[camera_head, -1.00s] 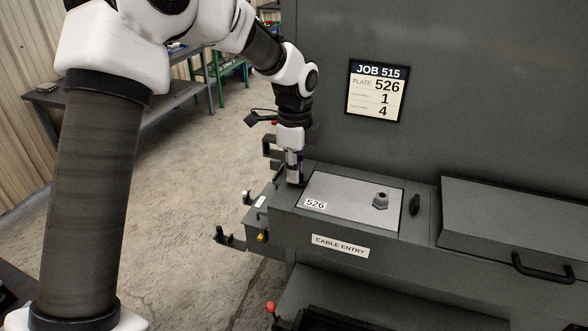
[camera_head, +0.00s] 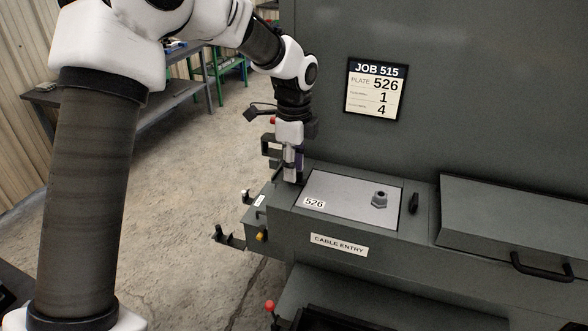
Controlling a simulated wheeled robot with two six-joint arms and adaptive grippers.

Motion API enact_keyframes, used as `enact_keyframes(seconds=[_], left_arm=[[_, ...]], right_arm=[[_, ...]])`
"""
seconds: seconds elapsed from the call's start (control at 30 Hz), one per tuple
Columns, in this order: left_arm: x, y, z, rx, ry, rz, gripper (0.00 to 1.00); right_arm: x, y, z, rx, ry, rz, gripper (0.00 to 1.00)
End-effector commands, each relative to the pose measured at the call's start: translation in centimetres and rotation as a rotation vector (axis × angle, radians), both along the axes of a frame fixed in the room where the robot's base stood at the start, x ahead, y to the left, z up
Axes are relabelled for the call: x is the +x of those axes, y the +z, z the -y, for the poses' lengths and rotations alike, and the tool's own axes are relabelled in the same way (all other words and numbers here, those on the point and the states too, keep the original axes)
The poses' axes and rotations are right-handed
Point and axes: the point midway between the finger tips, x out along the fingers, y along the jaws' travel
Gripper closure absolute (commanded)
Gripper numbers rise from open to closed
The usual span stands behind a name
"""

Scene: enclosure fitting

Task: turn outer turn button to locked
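The grey plate marked 526 (camera_head: 340,205) lies on the cable entry box (camera_head: 310,228), with a grey gland (camera_head: 379,198) on it. A black turn button (camera_head: 413,203) stands at the plate's right side, its long side roughly along the plate's right edge. My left gripper (camera_head: 293,180) points down at the plate's left edge. It covers whatever is at that spot, so a second turn button there cannot be made out. Whether its fingers are open or closed is too small to tell. My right gripper is not in view.
A job sign (camera_head: 376,89) hangs on the tall grey cabinet wall behind the box. A lid with a black handle (camera_head: 541,267) is at the right. A yellow knob (camera_head: 262,235), black brackets (camera_head: 229,238) and a red knob (camera_head: 270,306) stick out around the box's left end.

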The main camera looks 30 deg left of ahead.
Motion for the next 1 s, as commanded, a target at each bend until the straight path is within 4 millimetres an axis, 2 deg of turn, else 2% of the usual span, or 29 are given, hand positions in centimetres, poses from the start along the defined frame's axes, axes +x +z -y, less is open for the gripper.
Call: enact_keyframes(seconds=[0.3, 0.43, 0.57, 1.0], left_arm=[[0.2, 7.9, 0.1, 0.001, -0.001, 0.005, 0.65], [0.2, 10.0, 0.1, 0.0, 0.0, 0.002, 0.65], [0.1, 10.8, 0.1, 0.0, -0.001, 0.0, 0.65], [0.1, 10.8, 0.1, 0.0, -0.001, -0.001, 0.65]], right_arm=[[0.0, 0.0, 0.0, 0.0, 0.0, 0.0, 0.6], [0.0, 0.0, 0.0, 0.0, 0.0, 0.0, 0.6], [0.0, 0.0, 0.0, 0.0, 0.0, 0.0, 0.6], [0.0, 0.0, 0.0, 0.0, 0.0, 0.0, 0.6]])
